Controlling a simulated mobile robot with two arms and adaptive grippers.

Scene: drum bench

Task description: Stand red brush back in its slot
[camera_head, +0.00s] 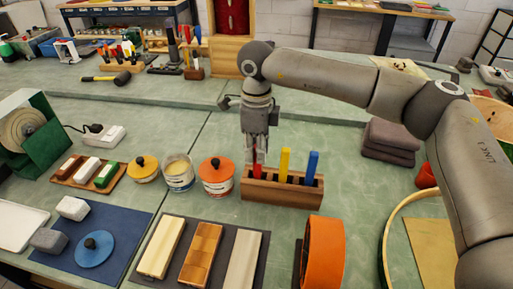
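The red brush (257,170) stands upright at the left end of a wooden slotted block (283,194). Its lower end is at the block's top; whether it is fully seated in the slot I cannot tell. My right gripper (258,155) points down over the block, its fingers close around the upper part of the red brush, hiding much of it. A yellow brush (284,163) and a blue brush (311,167) stand upright in the same block, to the right of the red one. My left gripper is not in view.
An orange-lidded jar (217,177) stands close left of the block, beside an open jar (178,173). In front lie a dark mat (213,223) with several bars and an orange ring (324,252). Grey folded cloths (389,139) lie to the right.

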